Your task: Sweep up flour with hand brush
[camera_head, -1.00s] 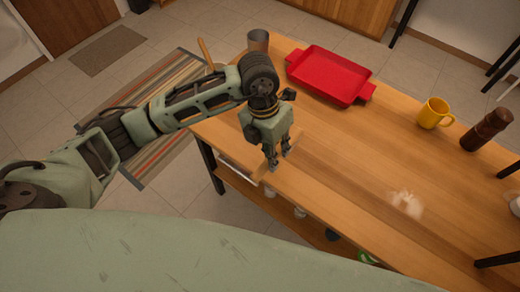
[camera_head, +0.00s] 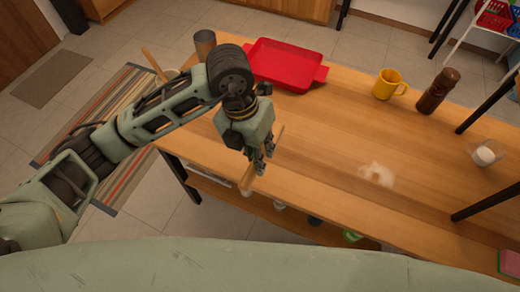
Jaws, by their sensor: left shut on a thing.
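My left gripper (camera_head: 264,162) is shut on a wooden hand brush (camera_head: 247,181) above the front left part of the table. The brush's wooden ends show on both sides of the fingers; its bristles cannot be made out. A white patch of flour (camera_head: 378,174) lies on the wooden table (camera_head: 320,160), to the right of the gripper and apart from it. My right gripper is not in view.
A red tray (camera_head: 285,63), a metal cup (camera_head: 204,42), a yellow mug (camera_head: 387,85) and a brown grinder (camera_head: 437,91) stand along the table's far side. A glass bowl (camera_head: 487,152) is at right, near dark posts. The tabletop between brush and flour is clear.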

